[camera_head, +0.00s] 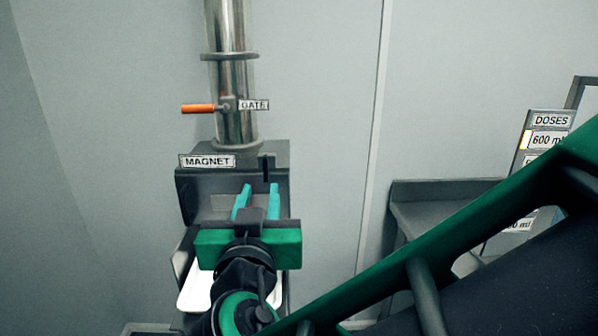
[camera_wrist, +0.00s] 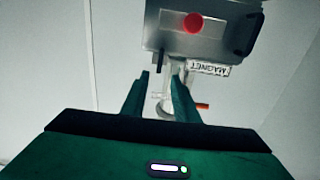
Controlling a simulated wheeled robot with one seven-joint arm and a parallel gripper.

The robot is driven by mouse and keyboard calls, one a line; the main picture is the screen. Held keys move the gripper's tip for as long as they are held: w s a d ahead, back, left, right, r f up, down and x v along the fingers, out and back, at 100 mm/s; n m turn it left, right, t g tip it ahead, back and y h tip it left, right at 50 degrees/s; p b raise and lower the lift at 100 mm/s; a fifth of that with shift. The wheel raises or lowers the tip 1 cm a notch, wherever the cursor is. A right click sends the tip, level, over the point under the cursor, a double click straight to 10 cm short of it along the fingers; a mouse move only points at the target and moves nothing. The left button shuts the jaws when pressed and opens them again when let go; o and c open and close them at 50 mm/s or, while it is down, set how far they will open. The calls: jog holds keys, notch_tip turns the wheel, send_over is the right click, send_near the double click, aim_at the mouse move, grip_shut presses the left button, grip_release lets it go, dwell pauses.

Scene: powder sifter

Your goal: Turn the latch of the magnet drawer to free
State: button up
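The magnet housing (camera_head: 192,190) is a dark grey box with a MAGNET label, below a steel pipe. The latch (camera_head: 266,168) is a short black bar near the housing's upper right and stands upright. In the wrist view, which looks turned over, the latch (camera_wrist: 160,62) shows just beyond the gap between my fingertips. My gripper (camera_head: 260,187) is open, its two teal fingers pointing at the housing. Nothing shows between the fingers in the wrist view (camera_wrist: 159,75). My gripper hides much of the drawer front in the head view. Contact with the latch cannot be told.
A red round spot (camera_wrist: 193,22) and a black bar (camera_wrist: 243,35) show on the housing. The pipe (camera_head: 235,95) carries an orange gate handle (camera_head: 198,109). A white tray (camera_head: 194,290) is below. A grey table (camera_head: 440,188) and a doses board (camera_head: 545,120) stand right.

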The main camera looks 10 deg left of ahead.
aim_at(266, 169)
jog(key=x, duration=1)
jog(key=shift+w, duration=0.35)
jog(key=shift+d, duration=0.1)
grip_shut()
